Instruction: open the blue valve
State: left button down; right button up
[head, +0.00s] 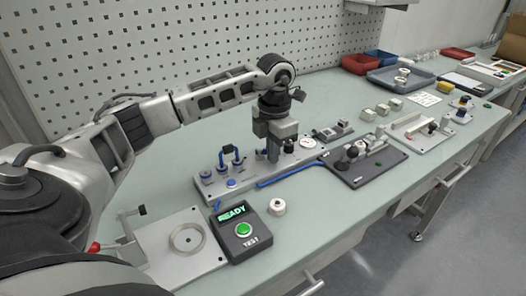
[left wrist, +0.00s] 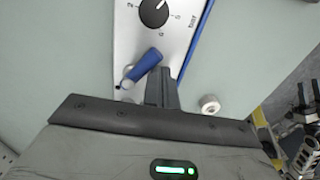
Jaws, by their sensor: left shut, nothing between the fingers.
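The blue valve lever (left wrist: 145,63) shows in the left wrist view on a pale panel (left wrist: 130,25), lying slantwise, its upper end toward the right. My left gripper (left wrist: 162,80) is shut and empty; its fingers are just right of the lever, and I cannot tell if they touch it. In the head view my left gripper (head: 273,158) points down over the panel (head: 250,186), and the lever cannot be made out there.
A black knob (left wrist: 154,12) with a bar scale sits beyond the lever. Blue fittings (head: 228,153) stand on the panel's left part, and a blue hose (head: 290,178) runs along its front. A READY/TEST box (head: 243,236) and a small white ring (head: 277,208) are nearer. A dark fixture (head: 368,172) is right.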

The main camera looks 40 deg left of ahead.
pick_arm(q)
jog(key=shift+w, duration=0.15)
jog(key=shift+w+a, duration=0.15)
jog(key=shift+w, duration=0.2)
dwell(0.4)
jog(key=shift+w+a, duration=0.2)
jog(key=shift+w, duration=0.25)
jog(key=shift+d+p, duration=0.25)
jog(key=shift+p, duration=0.05)
notch_tip(320, 180, up, 7)
jog(key=p, duration=0.5)
jog(key=shift+p, duration=0.3)
dwell(0.3)
